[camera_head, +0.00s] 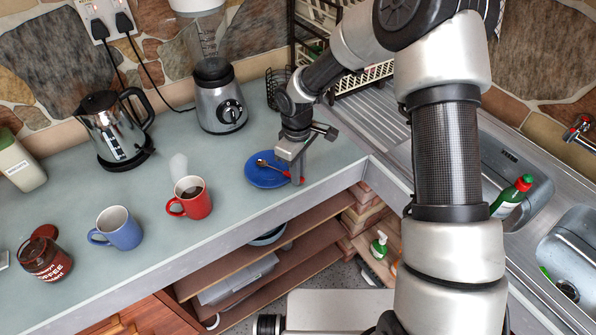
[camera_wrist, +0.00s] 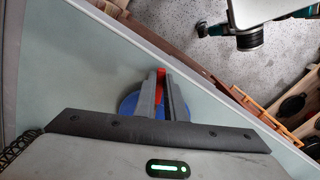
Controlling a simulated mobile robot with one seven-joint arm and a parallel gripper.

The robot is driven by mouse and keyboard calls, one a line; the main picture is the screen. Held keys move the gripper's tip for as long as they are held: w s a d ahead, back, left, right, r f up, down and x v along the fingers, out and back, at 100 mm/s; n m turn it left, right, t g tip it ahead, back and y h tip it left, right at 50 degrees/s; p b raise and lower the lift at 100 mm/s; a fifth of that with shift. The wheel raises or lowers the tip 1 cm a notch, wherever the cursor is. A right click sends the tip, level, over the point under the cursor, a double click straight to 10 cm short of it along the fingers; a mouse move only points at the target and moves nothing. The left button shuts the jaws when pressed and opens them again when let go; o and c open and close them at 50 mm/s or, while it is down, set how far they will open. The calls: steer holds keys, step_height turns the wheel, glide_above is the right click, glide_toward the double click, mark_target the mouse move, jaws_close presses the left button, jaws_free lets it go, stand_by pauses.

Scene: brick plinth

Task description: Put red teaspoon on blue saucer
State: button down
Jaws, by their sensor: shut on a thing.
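The blue saucer (camera_head: 262,178) lies on the grey-green worktop, near its front edge and left of the sink. The red teaspoon (camera_head: 277,168) is over the saucer, its bowl end toward the middle and its red handle toward the right rim. My gripper (camera_head: 297,178) points down at the saucer's right side and is shut on the spoon's handle. In the wrist view a red part of the teaspoon (camera_wrist: 160,76) shows between the fingers, with the blue saucer (camera_wrist: 128,106) behind them. I cannot tell whether the spoon touches the saucer.
A red mug (camera_head: 190,203) and a blue mug (camera_head: 121,232) stand left of the saucer. The sink (camera_head: 510,160) lies to the right. The worktop between red mug and saucer is clear.

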steer(key=shift+f, duration=0.1)
steer(key=c, duration=1.8)
jaws_free()
steer(key=shift+f, duration=0.15)
steer(key=r, duration=1.1)
steer(key=s+r+b, duration=0.1)
steer(key=r, duration=0.5)
steer(key=shift+a+r, duration=0.15)
steer(key=shift+r, duration=0.1)
steer(key=shift+o, duration=0.4)
